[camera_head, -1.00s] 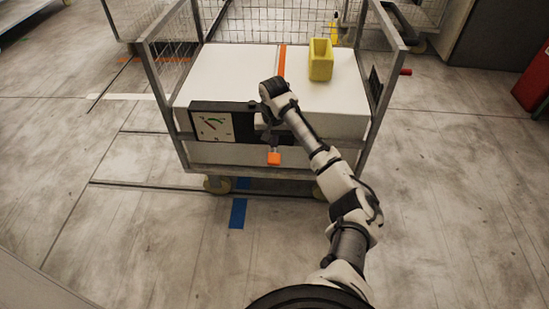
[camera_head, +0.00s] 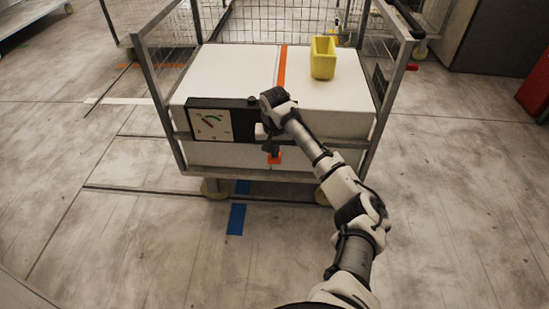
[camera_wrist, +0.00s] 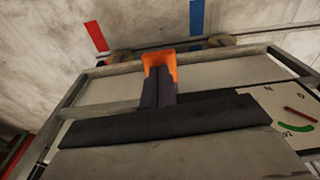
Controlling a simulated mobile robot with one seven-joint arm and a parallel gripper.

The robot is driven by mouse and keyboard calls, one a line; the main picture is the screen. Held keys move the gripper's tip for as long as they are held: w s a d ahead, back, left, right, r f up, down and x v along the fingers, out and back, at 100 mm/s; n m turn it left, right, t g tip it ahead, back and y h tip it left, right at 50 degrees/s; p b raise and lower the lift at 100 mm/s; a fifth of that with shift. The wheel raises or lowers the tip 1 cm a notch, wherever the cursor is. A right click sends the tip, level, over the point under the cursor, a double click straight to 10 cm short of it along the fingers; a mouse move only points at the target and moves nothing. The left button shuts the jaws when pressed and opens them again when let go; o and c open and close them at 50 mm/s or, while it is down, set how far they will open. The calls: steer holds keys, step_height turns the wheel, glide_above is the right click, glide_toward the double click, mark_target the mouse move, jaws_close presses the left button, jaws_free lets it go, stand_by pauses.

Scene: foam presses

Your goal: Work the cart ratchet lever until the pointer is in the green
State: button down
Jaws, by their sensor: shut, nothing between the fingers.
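The cart's orange-tipped lever (camera_head: 275,158) is at the middle of the cart front, partly hidden by my gripper. In the wrist view its orange tip (camera_wrist: 160,60) shows just beyond my dark fingers. My gripper (camera_head: 272,150) is shut, with its fingers together and nothing between them. The fingers (camera_wrist: 158,80) overlap the lever tip; I cannot tell whether they touch it. The gauge (camera_head: 211,125) is left of the lever, with a green arc and a red pointer (camera_wrist: 300,115). The pointer lies close to the green arc; I cannot tell surely whether its tip is inside.
The wire-sided cart (camera_head: 158,95) carries a white block (camera_head: 235,70) with an orange stripe and a yellow open container (camera_head: 323,58). Metal posts stand at both cart sides. The floor in front is clear, with a blue tape mark (camera_head: 236,219).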

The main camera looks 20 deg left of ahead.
mark_target(274, 160)
steer(key=shift+f, duration=0.1)
steer(key=shift+f+b, duration=0.45)
steer(key=shift+f, duration=1.7)
